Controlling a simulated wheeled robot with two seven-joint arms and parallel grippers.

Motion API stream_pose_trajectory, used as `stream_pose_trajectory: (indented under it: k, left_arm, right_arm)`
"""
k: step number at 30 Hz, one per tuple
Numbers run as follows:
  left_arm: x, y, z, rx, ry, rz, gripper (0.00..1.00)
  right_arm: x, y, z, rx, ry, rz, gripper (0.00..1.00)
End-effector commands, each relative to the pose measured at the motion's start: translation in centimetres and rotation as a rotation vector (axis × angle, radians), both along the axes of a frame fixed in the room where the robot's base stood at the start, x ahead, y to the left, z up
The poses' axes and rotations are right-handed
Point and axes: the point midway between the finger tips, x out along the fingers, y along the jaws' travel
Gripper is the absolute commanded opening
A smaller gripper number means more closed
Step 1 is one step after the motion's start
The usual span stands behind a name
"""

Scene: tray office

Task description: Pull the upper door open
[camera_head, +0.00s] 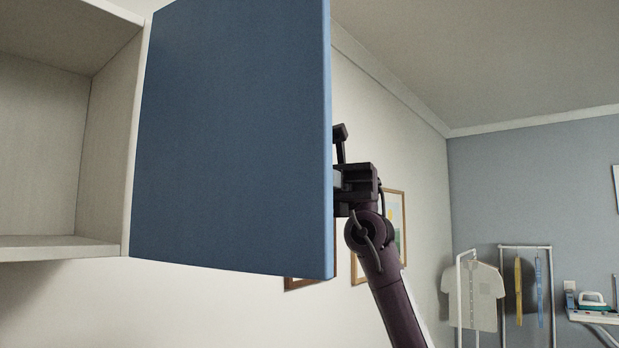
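The upper door (232,130) is a blue panel that stands swung wide open, hinged beside the right wall of a pale cabinet (107,150). The cabinet's inside shows at the left and looks empty. My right gripper (342,170) is at the door's free right edge, on the far side of the panel. The door hides part of its fingers, so I cannot tell whether it is open, shut or touching the door. No handle can be made out clearly. My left gripper is not in view.
Framed pictures (393,222) hang on the wall behind my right arm. A clothes rack with a pale shirt (476,296) and a shelf with an iron (592,299) stand far back at the right. The space right of the door is open.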

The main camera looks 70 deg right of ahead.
Motion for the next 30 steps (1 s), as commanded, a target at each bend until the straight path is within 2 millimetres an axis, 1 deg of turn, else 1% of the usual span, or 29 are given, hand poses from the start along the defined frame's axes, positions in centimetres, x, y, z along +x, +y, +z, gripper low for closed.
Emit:
stream_pose_trajectory:
  k: [1, 5, 15, 16, 18, 19, 26, 29, 30]
  left_arm:
    - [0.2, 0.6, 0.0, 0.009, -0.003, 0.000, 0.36]
    - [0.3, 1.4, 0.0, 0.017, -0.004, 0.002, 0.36]
    - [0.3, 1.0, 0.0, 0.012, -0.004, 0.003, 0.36]
    - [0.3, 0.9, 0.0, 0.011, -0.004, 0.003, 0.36]
    - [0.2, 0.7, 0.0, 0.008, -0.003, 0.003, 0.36]
    - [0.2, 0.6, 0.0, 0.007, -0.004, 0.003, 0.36]
    - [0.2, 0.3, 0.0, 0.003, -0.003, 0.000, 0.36]
    - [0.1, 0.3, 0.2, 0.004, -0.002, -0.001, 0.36]
    - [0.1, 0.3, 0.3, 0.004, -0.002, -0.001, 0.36]
  right_arm:
    - [0.0, 0.0, -0.1, -0.004, 0.000, 0.001, 0.00]
    - [0.0, 0.0, -0.1, -0.003, 0.001, 0.001, 0.00]
    - [0.0, 0.0, -0.1, -0.002, 0.002, 0.001, 0.00]
    - [0.0, 0.0, -0.1, -0.002, 0.002, 0.001, 0.13]
    - [0.1, 0.0, -0.1, -0.002, 0.002, 0.001, 0.22]
    - [0.1, 0.0, -0.1, -0.002, 0.002, 0.000, 0.25]
    - [0.0, 0.0, -0.1, -0.001, 0.002, 0.000, 0.25]
    - [0.1, -0.4, 0.0, 0.000, 0.002, 0.000, 0.25]
    - [0.1, -0.8, 0.1, 0.002, 0.002, -0.001, 0.25]
